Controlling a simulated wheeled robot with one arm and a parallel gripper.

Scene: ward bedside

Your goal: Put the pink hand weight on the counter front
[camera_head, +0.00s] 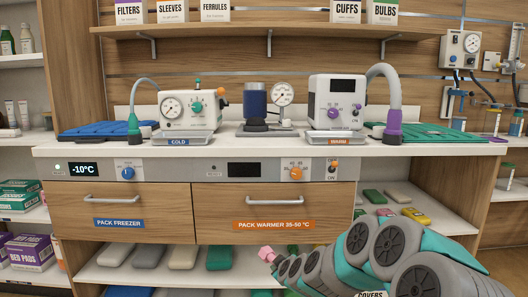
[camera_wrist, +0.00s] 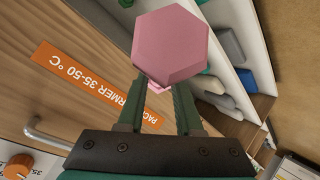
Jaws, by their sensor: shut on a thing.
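The pink hand weight (camera_wrist: 170,44) is between my gripper's two dark green fingers (camera_wrist: 157,105) in the wrist view. Its hexagonal head faces the camera, and part of its other end shows small between the fingers. My gripper is shut on it. In the head view the pink weight (camera_head: 267,253) shows small at the end of my arm, in front of the cabinet and below the counter. My arm hides most of the gripper there. The counter (camera_head: 300,149) has a pale top, and its front edge runs above the drawers.
On the counter stand a cold unit (camera_head: 185,123), a blue cylinder (camera_head: 255,100), a warm unit (camera_head: 325,95), a blue tray (camera_head: 85,131) and a green tray (camera_head: 440,133). A narrow front strip is bare. Drawer handles (camera_head: 268,202) stick out below.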

